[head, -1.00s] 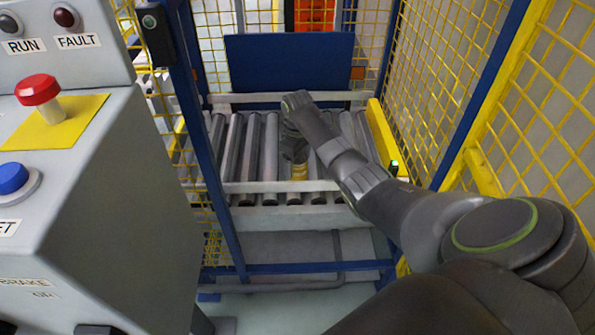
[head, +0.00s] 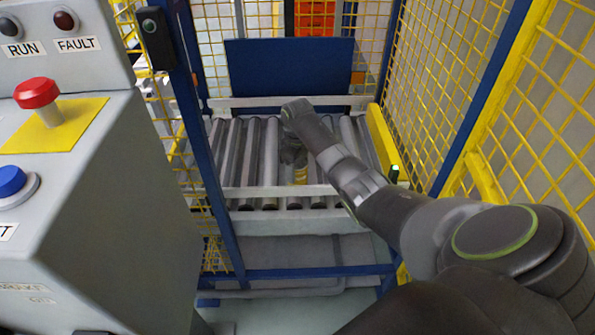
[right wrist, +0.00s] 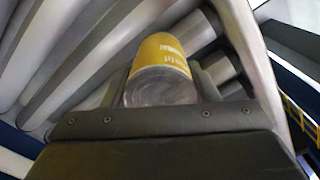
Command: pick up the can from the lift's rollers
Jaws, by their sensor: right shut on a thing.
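The can (head: 301,175) is yellow and shows as a small patch on the lift's rollers (head: 270,155), just behind the pale front rail. In the right wrist view the can (right wrist: 160,58) has a yellow side with white lettering and a grey metal end facing the camera. My right gripper (head: 294,158) reaches down over the rollers and is shut on the can. In the head view the gripper and wrist hide much of the can. Whether the can still touches the rollers is not clear. My left gripper is not in view.
A pale front rail (head: 290,191) and a yellow side guard (head: 381,142) edge the rollers. Yellow mesh fencing (head: 440,95) and blue posts stand at both sides. A grey control box (head: 90,220) with red and blue buttons fills the left. A blue panel (head: 290,67) stands behind.

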